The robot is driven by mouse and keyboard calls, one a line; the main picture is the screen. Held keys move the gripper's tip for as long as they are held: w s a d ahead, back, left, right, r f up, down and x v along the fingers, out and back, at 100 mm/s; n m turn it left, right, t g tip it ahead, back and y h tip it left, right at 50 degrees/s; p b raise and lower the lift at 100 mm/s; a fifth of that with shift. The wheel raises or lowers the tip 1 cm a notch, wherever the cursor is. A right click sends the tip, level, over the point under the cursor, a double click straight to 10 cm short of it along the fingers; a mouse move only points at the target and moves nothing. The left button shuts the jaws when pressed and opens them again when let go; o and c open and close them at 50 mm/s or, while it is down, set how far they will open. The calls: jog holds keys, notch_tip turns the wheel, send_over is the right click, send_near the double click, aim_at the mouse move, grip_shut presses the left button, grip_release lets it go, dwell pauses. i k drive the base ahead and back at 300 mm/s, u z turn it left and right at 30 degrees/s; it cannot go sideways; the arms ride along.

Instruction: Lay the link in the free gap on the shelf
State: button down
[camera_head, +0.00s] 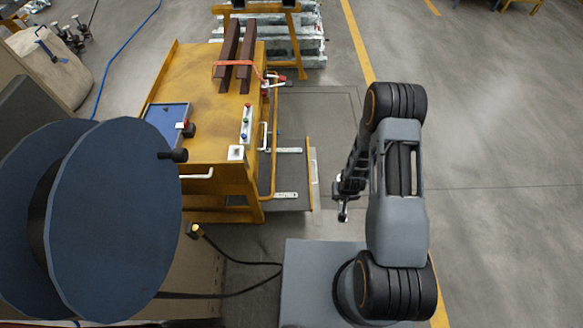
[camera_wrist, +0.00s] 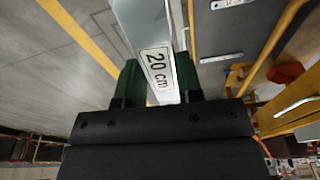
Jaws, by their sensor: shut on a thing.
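My gripper (camera_wrist: 160,78) is shut on a silver link (camera_wrist: 146,32) in the wrist view. The link carries a white "20 cm" label and lies between two dark green fingers; its far end runs out of the picture. In the head view my gripper (camera_head: 343,205) hangs right of the yellow cart, apart from it, and the held link is too small to make out clearly. The grey lower shelf (camera_head: 283,172) of the cart bears two flat silver links (camera_head: 288,150) (camera_head: 286,195) with a bare gap between them. Two links also show in the wrist view (camera_wrist: 221,57) (camera_wrist: 228,3).
The yellow cart (camera_head: 205,85) has dark bars (camera_head: 228,45) with a red strap, a blue panel (camera_head: 168,118) and a button box (camera_head: 246,124) on top. A yellow rail (camera_head: 309,172) edges the shelf. A large blue reel (camera_head: 115,220) stands left. Floor at right is clear.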

aim_at(283, 172)
jog(key=z, duration=0.75)
jog(key=i, duration=3.45)
jog(key=u, duration=4.5)
jog(key=i, duration=0.5)
jog(key=u, duration=0.15)
